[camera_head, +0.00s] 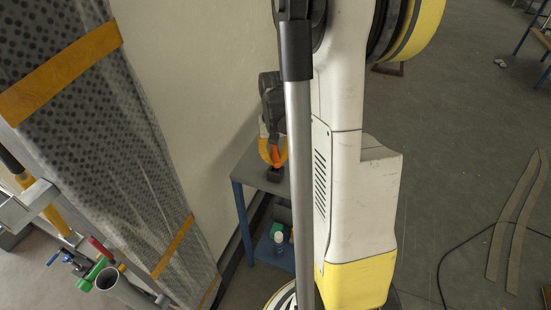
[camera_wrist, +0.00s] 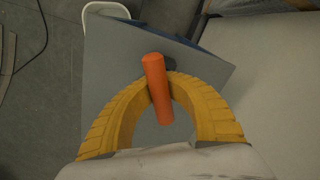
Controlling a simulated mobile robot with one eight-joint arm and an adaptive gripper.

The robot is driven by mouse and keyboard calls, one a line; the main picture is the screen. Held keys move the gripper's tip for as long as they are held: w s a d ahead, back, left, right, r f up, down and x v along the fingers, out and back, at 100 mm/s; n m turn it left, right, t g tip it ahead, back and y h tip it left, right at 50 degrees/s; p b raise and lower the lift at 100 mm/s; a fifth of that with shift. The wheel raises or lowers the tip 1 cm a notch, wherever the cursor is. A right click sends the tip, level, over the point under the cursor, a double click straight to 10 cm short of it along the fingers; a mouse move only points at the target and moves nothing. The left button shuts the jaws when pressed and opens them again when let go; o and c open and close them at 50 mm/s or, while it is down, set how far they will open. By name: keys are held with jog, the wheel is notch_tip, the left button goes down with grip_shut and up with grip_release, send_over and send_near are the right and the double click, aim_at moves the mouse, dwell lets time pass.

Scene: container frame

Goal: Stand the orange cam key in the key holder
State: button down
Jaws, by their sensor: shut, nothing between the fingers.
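The orange cam key (camera_wrist: 156,88) shows in the wrist view as a plain rod across the meeting tips of my gripper (camera_wrist: 160,80). Its far end overlaps a small dark piece (camera_wrist: 169,62), perhaps the key holder. My gripper's yellow fingers are shut with nothing between them, and the key is right by them. In the head view the orange key (camera_head: 275,156) shows at the tips of my gripper (camera_head: 273,158), above a dark block (camera_head: 274,173) that looks like the holder. I cannot tell whether the key is seated in it.
The grey table (camera_head: 250,173) with blue legs stands against a pale wall (camera_head: 205,75). A bottle (camera_head: 279,237) is on its lower shelf. A wrapped stack with orange straps (camera_head: 95,110) is on the left. Open floor lies to the right, with a cable and flat strips.

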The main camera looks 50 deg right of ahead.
jog(key=shift+f+b, duration=0.4)
jog(key=shift+f, duration=0.15)
jog(key=c, duration=1.5)
grip_release()
notch_tip(320, 180, up, 12)
jog(key=shift+r, duration=0.1)
notch_tip(320, 180, up, 6)
jog(key=p, duration=0.5)
